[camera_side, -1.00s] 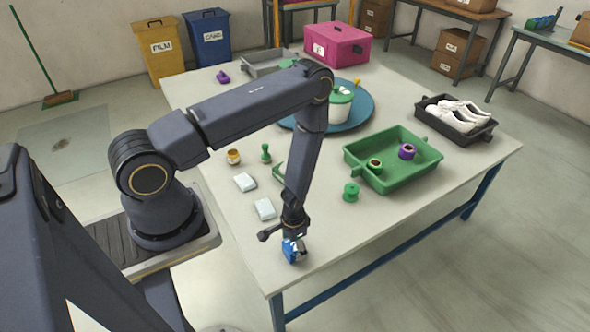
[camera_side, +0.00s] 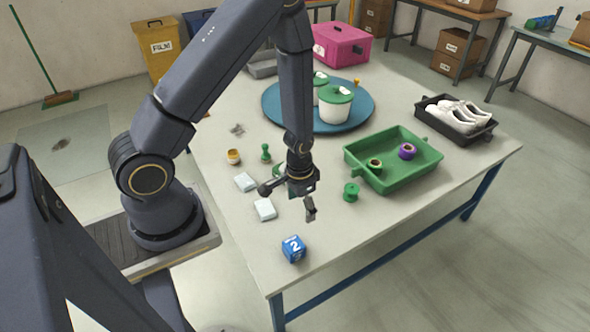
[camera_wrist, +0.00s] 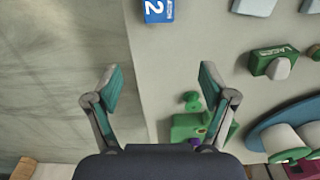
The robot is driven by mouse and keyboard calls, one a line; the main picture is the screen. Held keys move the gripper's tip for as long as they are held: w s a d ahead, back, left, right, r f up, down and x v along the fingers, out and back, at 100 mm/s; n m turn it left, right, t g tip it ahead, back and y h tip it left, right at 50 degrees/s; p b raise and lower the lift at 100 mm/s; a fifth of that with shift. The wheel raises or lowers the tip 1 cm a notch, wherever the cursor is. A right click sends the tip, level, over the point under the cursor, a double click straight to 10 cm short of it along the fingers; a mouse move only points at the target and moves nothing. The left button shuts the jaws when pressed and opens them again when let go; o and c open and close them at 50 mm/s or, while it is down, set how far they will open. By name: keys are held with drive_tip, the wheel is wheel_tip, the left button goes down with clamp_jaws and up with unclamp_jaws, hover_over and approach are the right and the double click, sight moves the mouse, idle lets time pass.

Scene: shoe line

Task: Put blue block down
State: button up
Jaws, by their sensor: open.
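The blue block (camera_side: 293,249), marked with a white 2, sits on the table (camera_side: 330,235) near its front corner. It also shows at the top of the wrist view (camera_wrist: 158,10), partly cut off by the frame edge. My gripper (camera_side: 306,205) is above the table, up and a little to the right of the block and apart from it. In the wrist view my gripper (camera_wrist: 160,88) has its two fingers spread wide with nothing between them.
A green tray (camera_side: 365,171) with two rolls stands right of my gripper, with a green spool (camera_side: 351,192) beside it. White blocks (camera_side: 265,209) lie close on the left. A blue turntable (camera_side: 278,105) carries lidded white tubs. The table around the blue block is clear.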

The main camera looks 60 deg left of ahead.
wheel_tip(320, 180, up, 21)
drive_tip(key=w+d+t, duration=0.1)
drive_tip(key=t, duration=0.2)
drive_tip(key=s+d+r+t, duration=0.2)
drive_tip(key=s+r, duration=0.9)
drive_tip(key=r, duration=0.2)
drive_tip(key=shift+s+r, duration=0.15)
